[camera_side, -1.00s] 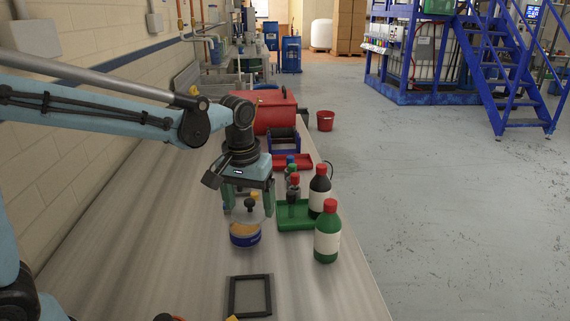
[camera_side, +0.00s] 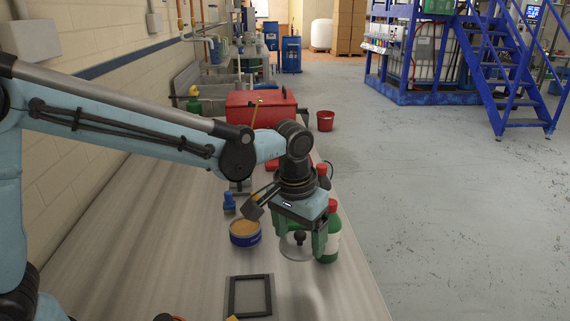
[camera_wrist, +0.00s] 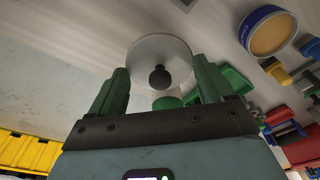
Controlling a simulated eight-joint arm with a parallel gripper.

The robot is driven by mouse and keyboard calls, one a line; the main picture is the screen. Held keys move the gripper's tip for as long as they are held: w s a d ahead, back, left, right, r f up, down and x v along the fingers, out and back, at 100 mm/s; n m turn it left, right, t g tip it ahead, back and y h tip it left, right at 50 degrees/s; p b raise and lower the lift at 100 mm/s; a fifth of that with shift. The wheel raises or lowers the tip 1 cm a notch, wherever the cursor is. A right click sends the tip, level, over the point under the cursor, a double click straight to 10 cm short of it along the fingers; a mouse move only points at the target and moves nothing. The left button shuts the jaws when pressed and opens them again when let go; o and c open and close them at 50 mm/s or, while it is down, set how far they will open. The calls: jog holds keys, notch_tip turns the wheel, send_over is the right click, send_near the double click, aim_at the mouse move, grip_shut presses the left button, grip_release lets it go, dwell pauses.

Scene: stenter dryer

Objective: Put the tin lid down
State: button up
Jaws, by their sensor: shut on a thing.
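The tin lid is a pale grey disc with a black knob; it shows below my gripper in the side view (camera_side: 294,250) and between the fingers in the wrist view (camera_wrist: 146,50). My gripper (camera_side: 301,240) is shut on the lid, one finger at either side of its rim, and holds it above the bench, knob towards the palm. The open tin (camera_side: 245,240), blue and white with tan contents, stands upright to the left of the lid; the wrist view shows it at upper right (camera_wrist: 267,32). The lid's underside is hidden.
A green bottle (camera_side: 329,243) with a red cap stands just right of my gripper, partly hidden. A dark square frame (camera_side: 250,296) lies at the bench's front. A red toolbox (camera_side: 261,108) stands farther back. The bench's right edge is close; the bench left of the tin is clear.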

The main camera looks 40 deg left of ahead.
jog(key=w+a+f, duration=0.3)
jog(key=w+a, duration=0.1)
jog(key=a, duration=0.1)
jog(key=w+a+f, duration=0.2)
jog(key=shift+a+f, duration=0.2)
jog(key=shift+f, duration=2.15)
jog(key=shift+f, duration=0.15)
jog(key=o, duration=0.9)
